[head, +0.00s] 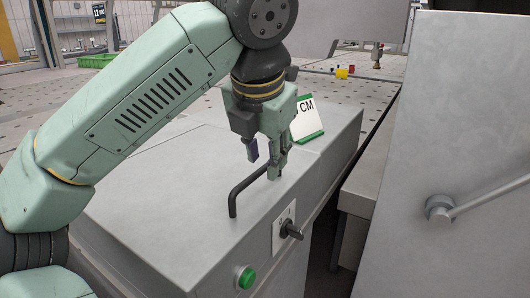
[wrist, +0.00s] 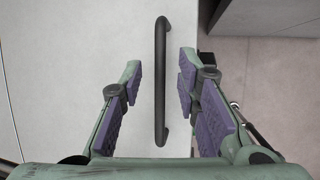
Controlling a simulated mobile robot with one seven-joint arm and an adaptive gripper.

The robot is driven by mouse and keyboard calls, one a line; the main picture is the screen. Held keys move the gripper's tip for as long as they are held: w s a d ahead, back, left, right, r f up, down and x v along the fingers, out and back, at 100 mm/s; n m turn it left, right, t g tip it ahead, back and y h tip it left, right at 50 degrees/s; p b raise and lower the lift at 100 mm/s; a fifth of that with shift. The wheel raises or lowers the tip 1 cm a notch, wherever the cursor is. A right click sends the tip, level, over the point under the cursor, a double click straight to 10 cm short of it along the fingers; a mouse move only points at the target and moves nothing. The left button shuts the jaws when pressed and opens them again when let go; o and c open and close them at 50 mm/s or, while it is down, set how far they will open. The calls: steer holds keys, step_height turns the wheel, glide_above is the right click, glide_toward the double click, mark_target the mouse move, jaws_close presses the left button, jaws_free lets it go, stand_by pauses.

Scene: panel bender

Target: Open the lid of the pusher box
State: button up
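The pusher box is a grey metal box (head: 165,190) with a flat lid on top. A black bar handle (head: 235,197) stands on the lid near its right edge. In the wrist view the handle (wrist: 161,85) runs upright between my fingers. My gripper (head: 265,160) points down at the far end of the handle and hides part of it. In the wrist view my gripper (wrist: 158,90) is open, with purple pads on both sides of the handle and gaps on each side. The lid looks closed.
On the box's front are a black rotary switch (head: 291,231) and a green button (head: 246,277). A CM sign (head: 306,120) stands behind my gripper. A grey cabinet (head: 450,120) with a lever (head: 485,203) rises at the right. A perforated table (head: 360,88) lies behind.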

steer(key=shift+w+d+f, duration=0.1)
steer(key=shift+w+f, duration=0.1)
steer(key=shift+f, duration=0.2)
steer(key=shift+c, duration=0.2)
jaws_close()
stand_by(0.5)
